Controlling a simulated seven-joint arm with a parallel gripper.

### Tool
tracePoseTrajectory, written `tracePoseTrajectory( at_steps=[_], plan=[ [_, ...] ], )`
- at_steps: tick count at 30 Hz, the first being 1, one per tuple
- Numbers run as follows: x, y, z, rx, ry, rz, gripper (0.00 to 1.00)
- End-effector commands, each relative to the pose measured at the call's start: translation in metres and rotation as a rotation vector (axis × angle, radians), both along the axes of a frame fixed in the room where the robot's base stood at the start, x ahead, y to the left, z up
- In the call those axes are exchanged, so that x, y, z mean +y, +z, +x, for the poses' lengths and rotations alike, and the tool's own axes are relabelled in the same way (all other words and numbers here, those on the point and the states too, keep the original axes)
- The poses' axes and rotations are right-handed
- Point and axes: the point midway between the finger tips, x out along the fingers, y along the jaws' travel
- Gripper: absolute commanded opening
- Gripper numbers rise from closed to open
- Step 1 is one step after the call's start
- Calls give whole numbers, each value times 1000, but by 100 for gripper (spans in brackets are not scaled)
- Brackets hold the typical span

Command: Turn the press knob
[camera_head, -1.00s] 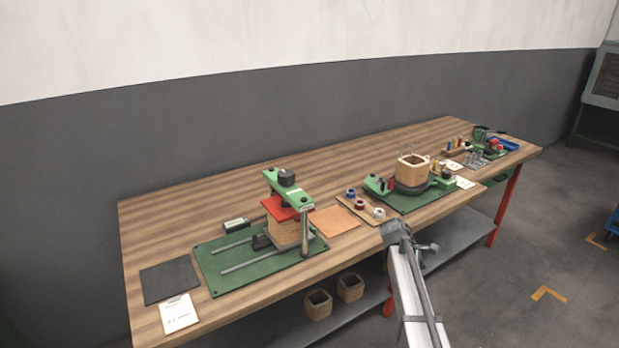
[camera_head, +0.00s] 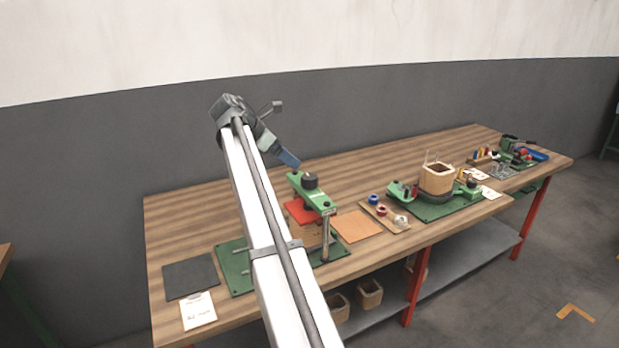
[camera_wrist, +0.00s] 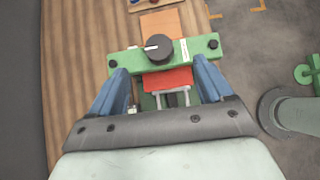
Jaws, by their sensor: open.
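The press knob (camera_wrist: 160,48) is a round black knob with a white mark, on top of the press's green crossbar (camera_wrist: 128,62). In the head view the knob (camera_head: 310,181) stands on the press, above a red plate (camera_head: 299,211) and a wooden block. My gripper (camera_wrist: 158,80) is open and empty in the wrist view. Its two blue fingers point towards the crossbar, with the knob ahead of them and between their lines. In the head view my gripper (camera_head: 290,160) is just above and left of the knob, apart from it. My arm hides the left part of the press base.
The press stands on a green base plate (camera_head: 234,272). An upright metal post (camera_head: 326,236) stands at its right front. An orange sheet (camera_head: 357,226) and a board of spools lie to the right, before a winding fixture (camera_head: 437,180). A dark mat (camera_head: 189,277) lies left.

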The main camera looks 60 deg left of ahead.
Motion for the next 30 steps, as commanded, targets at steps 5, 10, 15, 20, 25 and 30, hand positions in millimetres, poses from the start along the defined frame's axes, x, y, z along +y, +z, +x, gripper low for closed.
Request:
tracePoseTrajectory(
  at_steps=[5,10,15,20,25,30],
  plan=[
    [3,7,-18,0,18,-7,80],
    [3,-5,-7,0,18,-8,80],
    [3,-25,13,0,17,-8,80],
    [3,-45,34,0,16,-9,80],
    [3,-65,53,1,17,-8,80],
    [3,-80,68,0,17,-7,80]
  ],
)
